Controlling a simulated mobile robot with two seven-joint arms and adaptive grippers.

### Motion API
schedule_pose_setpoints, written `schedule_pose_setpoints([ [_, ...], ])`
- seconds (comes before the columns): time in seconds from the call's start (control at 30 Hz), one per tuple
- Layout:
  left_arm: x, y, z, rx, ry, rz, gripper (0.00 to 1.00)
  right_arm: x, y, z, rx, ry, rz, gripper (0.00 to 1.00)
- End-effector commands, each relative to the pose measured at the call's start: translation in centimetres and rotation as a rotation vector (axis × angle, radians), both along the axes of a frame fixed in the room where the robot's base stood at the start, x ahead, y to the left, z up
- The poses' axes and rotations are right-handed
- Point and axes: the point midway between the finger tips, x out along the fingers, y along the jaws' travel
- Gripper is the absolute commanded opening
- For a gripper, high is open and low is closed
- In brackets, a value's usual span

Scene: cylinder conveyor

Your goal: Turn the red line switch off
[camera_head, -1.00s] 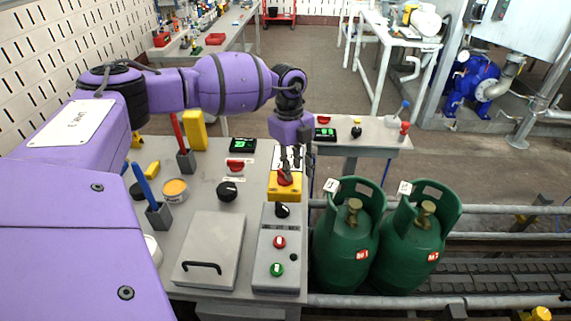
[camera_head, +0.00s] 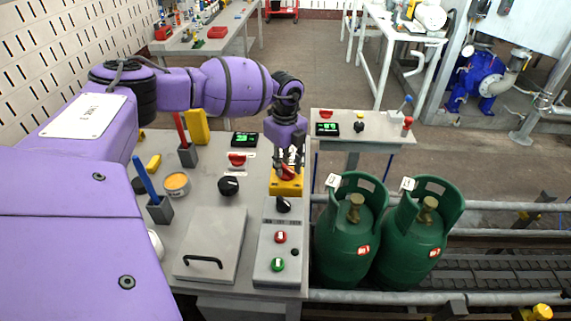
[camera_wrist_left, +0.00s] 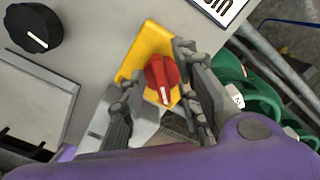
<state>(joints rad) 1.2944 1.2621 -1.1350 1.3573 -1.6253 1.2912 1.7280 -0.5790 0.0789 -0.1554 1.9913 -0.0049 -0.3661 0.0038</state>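The red line switch (camera_head: 289,173) is a red rotary knob on a yellow plate (camera_head: 287,188), at the right edge of the grey console. In the left wrist view, the red knob (camera_wrist_left: 162,73) has a white mark pointing toward the bottom of the picture, and its yellow plate (camera_wrist_left: 143,46) shows around it. My left gripper (camera_head: 290,165) is over the switch. In the left wrist view its fingers (camera_wrist_left: 160,95) are apart, one on each side of the knob. I cannot tell whether they touch it. My right gripper is not in view.
A control box (camera_head: 264,245) with red and green buttons is in front of the switch. A black dial (camera_head: 228,186) and a grey lidded box (camera_head: 216,238) are to the left. Two green gas cylinders (camera_head: 342,235) (camera_head: 408,245) stand close on the right.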

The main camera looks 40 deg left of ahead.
Motion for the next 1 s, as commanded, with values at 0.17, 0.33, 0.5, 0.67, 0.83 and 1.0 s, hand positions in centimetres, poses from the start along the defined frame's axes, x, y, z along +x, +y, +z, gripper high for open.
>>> schedule_pose_setpoints([
  [0.17, 0.0, 0.0, 0.0, -0.001, 0.001, 0.0, 0.17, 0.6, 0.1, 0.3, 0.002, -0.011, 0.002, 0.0],
  [0.33, 0.0, 0.0, 0.0, -0.001, 0.001, 0.0, 0.0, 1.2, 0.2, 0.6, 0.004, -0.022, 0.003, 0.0],
  [0.5, 0.0, 0.0, 0.0, -0.001, 0.001, -0.002, 0.0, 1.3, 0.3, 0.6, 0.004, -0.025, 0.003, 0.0],
  [0.67, 0.0, -0.1, 0.0, -0.001, 0.001, -0.023, 0.0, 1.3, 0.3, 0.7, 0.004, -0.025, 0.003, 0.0],
  [0.83, 0.0, -0.1, 0.0, -0.001, 0.002, -0.095, 0.0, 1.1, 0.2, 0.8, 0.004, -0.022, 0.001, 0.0],
  [1.0, 0.1, -0.1, 0.1, -0.001, 0.002, -0.217, 0.0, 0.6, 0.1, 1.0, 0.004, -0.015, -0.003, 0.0],
])
